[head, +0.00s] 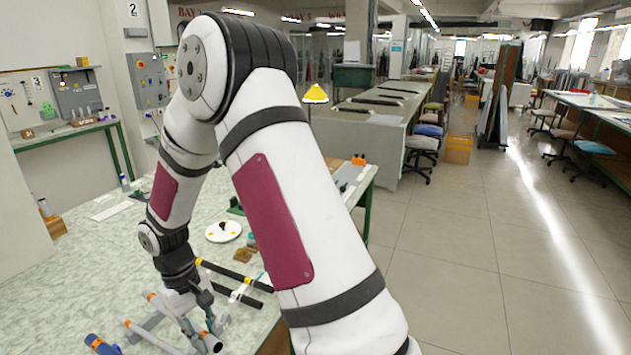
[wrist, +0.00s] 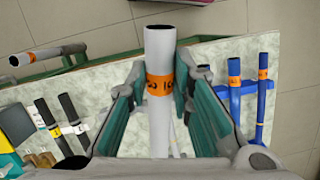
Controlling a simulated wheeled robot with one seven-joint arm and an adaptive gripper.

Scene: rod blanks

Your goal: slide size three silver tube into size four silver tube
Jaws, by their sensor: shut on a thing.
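My gripper (wrist: 165,108) is shut on a silver tube (wrist: 157,62) with an orange band. The tube points away from the wrist, its dark open end facing outward; the band's marking is not clearly readable. In the head view, my gripper (head: 190,322) is low over the near part of the table. A silver tube (head: 150,336) with an orange band lies to its left. In the wrist view, another pale tube (wrist: 50,52) with an open end shows at upper left, apart from the held one. I cannot tell which tube is size four.
Black rods (head: 235,273) with coloured bands lie to the right of my gripper. A blue tube (head: 101,344) is at the table's front left, and blue tubes (wrist: 235,85) show right in the wrist view. A white disc (head: 223,232) stands farther back. The left tabletop (head: 60,285) is clear.

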